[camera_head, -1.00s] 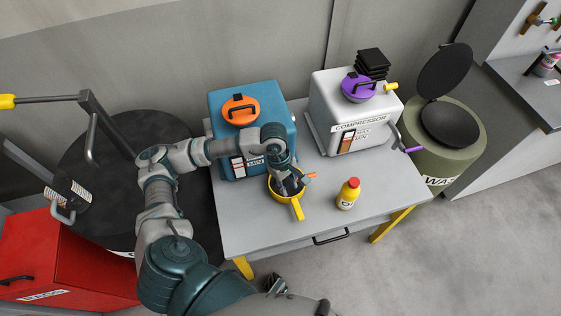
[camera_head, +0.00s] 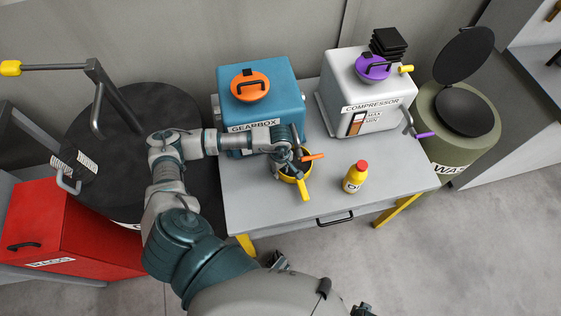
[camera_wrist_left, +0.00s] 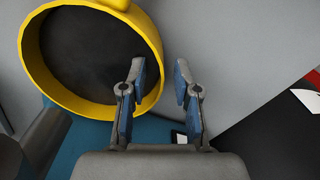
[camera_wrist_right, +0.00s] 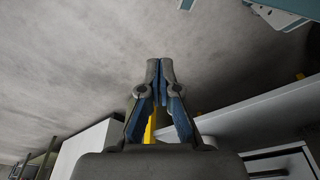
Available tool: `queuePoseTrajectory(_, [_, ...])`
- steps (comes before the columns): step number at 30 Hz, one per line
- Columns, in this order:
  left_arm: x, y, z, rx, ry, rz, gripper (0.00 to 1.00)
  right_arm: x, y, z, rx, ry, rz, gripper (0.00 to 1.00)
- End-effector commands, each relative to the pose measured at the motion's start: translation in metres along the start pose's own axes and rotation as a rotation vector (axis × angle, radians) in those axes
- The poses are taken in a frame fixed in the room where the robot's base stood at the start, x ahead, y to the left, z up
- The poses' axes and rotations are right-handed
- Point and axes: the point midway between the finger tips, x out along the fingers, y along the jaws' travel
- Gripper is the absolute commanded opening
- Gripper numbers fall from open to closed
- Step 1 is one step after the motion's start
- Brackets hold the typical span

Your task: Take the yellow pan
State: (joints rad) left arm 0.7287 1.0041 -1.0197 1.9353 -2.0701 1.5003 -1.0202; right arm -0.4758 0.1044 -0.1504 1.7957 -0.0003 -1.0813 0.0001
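The yellow pan (camera_head: 302,186) is round with a dark inside. It stands on the grey table in front of the blue gearbox, its short handle pointing toward me. My left gripper (camera_head: 291,160) is over the pan's far side and hides part of it. In the left wrist view the left gripper (camera_wrist_left: 160,68) is open; one finger overlaps the pan (camera_wrist_left: 137,108) and the other is outside it, the rim showing between them. Contact cannot be told. In the right wrist view my right gripper (camera_wrist_right: 160,70) has its fingertips together, with nothing seen held.
The table (camera_head: 260,212) also bears the gearbox (camera_head: 283,78) with an orange cap (camera_head: 262,93), the white compressor (camera_head: 350,78) and a yellow bottle (camera_head: 355,177) right of the pan. An orange lever (camera_head: 313,157) is beside my left gripper. A green waste bin (camera_head: 450,145) stands at right.

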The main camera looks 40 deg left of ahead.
Motion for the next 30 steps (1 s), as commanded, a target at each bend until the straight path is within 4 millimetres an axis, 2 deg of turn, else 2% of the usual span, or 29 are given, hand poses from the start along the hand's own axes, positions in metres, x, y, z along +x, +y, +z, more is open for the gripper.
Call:
queuePoseTrajectory(1, [0.009,-0.001,0.000,-0.001,-0.001,-0.004,0.31,-0.001,0.000,0.000,0.000,0.000,0.000,0.00])
queuePoseTrajectory(6, [0.026,0.000,0.000,-0.001,0.000,-0.001,0.31,-0.006,-0.001,-0.002,0.001,-0.001,-0.001,0.00])
queuePoseTrajectory(17, [0.031,0.000,0.000,0.000,-0.001,0.000,0.31,-0.010,0.000,-0.004,0.002,0.005,0.000,0.00])
queuePoseTrajectory(21, [0.031,0.000,0.000,0.000,-0.001,0.000,0.00,-0.010,0.000,-0.003,0.002,0.003,0.000,0.00])
queuePoseTrajectory(30, [0.031,-0.001,-0.001,-0.001,-0.001,-0.001,0.00,-0.009,0.004,-0.004,0.001,0.005,0.005,0.00])
